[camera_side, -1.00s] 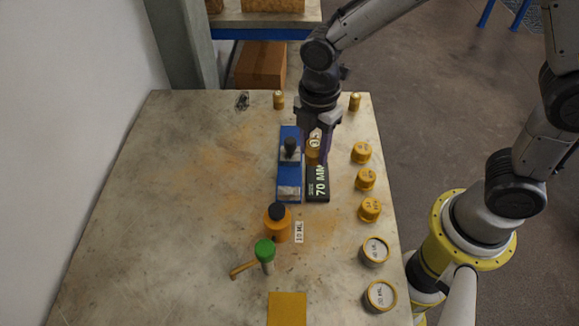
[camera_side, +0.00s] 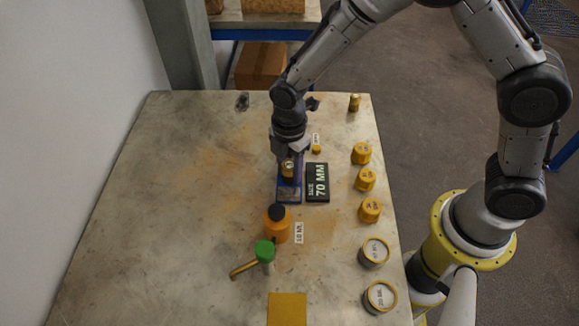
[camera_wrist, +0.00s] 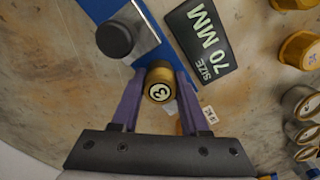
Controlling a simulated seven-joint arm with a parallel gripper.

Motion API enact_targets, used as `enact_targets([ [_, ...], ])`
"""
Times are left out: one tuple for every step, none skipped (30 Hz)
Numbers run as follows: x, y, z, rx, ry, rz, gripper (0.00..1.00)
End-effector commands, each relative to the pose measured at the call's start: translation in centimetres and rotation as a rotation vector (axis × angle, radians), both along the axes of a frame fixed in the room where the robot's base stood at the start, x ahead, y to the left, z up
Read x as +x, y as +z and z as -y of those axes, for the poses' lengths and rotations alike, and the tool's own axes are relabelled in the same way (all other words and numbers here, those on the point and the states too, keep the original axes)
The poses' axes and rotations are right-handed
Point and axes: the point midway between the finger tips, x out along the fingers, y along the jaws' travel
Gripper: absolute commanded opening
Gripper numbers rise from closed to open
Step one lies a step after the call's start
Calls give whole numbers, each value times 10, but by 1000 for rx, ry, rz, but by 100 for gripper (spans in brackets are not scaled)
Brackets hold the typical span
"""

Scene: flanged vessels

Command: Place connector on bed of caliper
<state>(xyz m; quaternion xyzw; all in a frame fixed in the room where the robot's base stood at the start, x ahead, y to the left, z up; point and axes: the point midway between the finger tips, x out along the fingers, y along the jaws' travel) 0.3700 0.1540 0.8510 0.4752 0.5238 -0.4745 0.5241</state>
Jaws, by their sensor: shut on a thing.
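The blue caliper (camera_side: 288,194) lies lengthwise on the table, with its near end visible below my gripper. In the wrist view its blue bed (camera_wrist: 96,9) carries a silver jaw block and a black knob (camera_wrist: 114,38). My gripper (camera_side: 288,160) is shut on a gold connector (camera_side: 288,170), over the caliper. In the wrist view, purple fingers grip the connector (camera_wrist: 158,82) from both sides; its end bears a "3" label. It is close to the silver jaw block; I cannot tell whether it touches the bed. The gripper hides much of the caliper in the side view.
A black "SIZE 70 MM" display (camera_side: 317,182) lies right of the caliper. A small gold part (camera_side: 316,150) with a tag is behind it. Gold caps (camera_side: 361,153) line the right edge. The table's left is clear.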

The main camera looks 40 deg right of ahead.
Motion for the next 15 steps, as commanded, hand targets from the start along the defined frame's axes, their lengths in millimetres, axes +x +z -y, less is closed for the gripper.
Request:
enact_targets([
  [0,1,0,0,0,1,0],
  [0,0,0,0,0,1,0],
  [0,0,0,0,0,0,0],
  [0,-1,0,0,0,0,0],
  [0,-2,0,0,0,0,0],
  [0,-4,0,0,0,0,0],
  [0,-3,0,0,0,-1,50],
  [0,-3,0,0,0,-1,55],
  [0,-3,0,0,0,-1,62],
  [0,-3,0,0,0,-1,68],
  [0,-3,0,0,0,-1,73],
  [0,-3,0,0,0,-1,74],
  [0,-3,0,0,0,-1,74],
  [0,-3,0,0,0,-1,74],
  [0,-3,0,0,0,-1,74],
])
